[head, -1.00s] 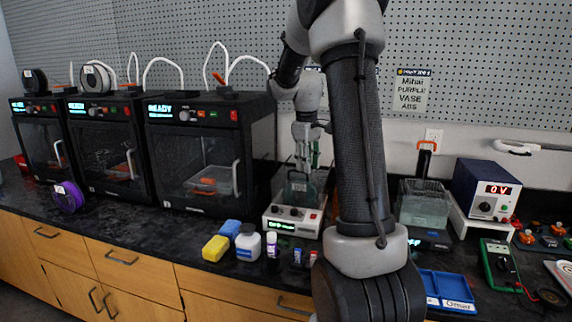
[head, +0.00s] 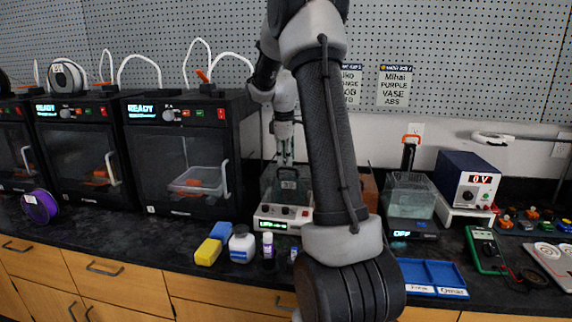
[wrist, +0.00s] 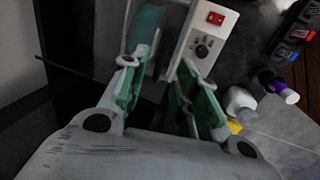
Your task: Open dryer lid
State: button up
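The dryer is a low white box (head: 272,222) with a lit green display, knobs and a clear dark-tinted lid (head: 272,186) that looks closed. It stands on the black counter right of the largest printer. My gripper (head: 286,158) points down just above the lid, with its fingers close to the lid's top. In the wrist view, my gripper's green-padded fingers (wrist: 166,72) are apart, with part of the teal-tinted lid (wrist: 146,28) beyond and between them. The white control panel (wrist: 203,42) with a red switch shows there too. I cannot tell whether the fingers touch the lid.
A printer (head: 180,155) stands close on the left. A yellow block (head: 208,252), a white bottle (head: 242,245) and small bottles stand in front. A water-filled clear tank (head: 408,198) and a blue tray (head: 432,277) are to the right. My arm hides the counter between.

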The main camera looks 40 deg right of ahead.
aim_at(286, 178)
jog(key=shift+w+d+f, duration=0.1)
jog(key=shift+f, duration=0.7)
jog(key=shift+w+d+f, duration=0.1)
jog(key=shift+f, duration=0.65)
grip_shut()
jog(key=shift+d, duration=0.1)
jog(key=w+d, duration=1)
jog(key=d, duration=0.1)
jog(key=shift+w+d, duration=0.25)
jog(key=shift+d, duration=0.05)
grip_release()
